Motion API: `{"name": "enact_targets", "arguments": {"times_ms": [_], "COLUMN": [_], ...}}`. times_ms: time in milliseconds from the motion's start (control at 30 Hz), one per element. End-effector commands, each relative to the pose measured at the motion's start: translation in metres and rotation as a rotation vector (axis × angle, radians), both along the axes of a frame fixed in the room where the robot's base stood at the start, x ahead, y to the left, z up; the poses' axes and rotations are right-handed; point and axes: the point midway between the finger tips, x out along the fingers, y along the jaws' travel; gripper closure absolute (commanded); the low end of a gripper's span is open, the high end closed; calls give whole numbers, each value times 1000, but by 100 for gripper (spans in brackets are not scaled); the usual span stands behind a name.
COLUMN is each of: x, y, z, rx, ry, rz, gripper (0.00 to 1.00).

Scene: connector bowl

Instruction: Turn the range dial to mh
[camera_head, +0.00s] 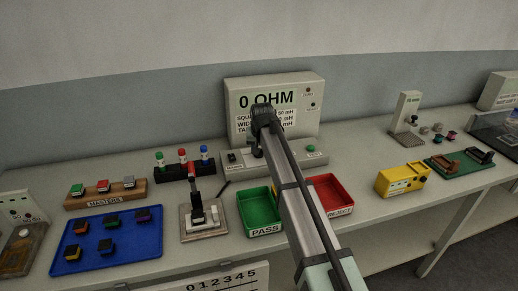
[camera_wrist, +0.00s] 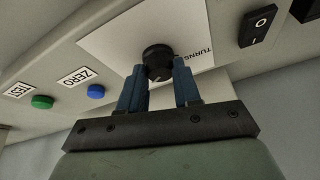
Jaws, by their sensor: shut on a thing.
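The range dial (camera_wrist: 157,58) is a round black knob on a white plate in the wrist view. A small pale mark shows on its lower edge, but I cannot read its setting. My gripper (camera_wrist: 160,77) has its two blue fingers shut on the dial, one on each side. In the head view my gripper (camera_head: 257,150) is at the low grey control box (camera_head: 285,158), and my arm hides the dial. The display unit (camera_head: 312,90) behind it reads "0 OHM", with smaller partly hidden lines ending in mH.
A black rocker switch (camera_wrist: 259,25), a blue button (camera_wrist: 95,92) and a green button (camera_wrist: 42,102) sit near the dial. In front stand a green PASS tray (camera_head: 262,232) and a red REJECT tray (camera_head: 340,212). A lever fixture (camera_head: 204,236) stands left.

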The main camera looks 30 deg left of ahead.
Motion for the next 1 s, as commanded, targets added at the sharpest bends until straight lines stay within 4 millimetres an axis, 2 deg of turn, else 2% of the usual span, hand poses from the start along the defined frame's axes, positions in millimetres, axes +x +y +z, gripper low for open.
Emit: {"name": "enact_targets", "arguments": {"times_ms": [267,433,1000], "x": [0,1,4], "y": [0,0,-1], "z": [0,0,0], "rx": [1,2,3], "ry": [1,1,2], "rz": [38,123,638], "gripper": [98,98,98]}}
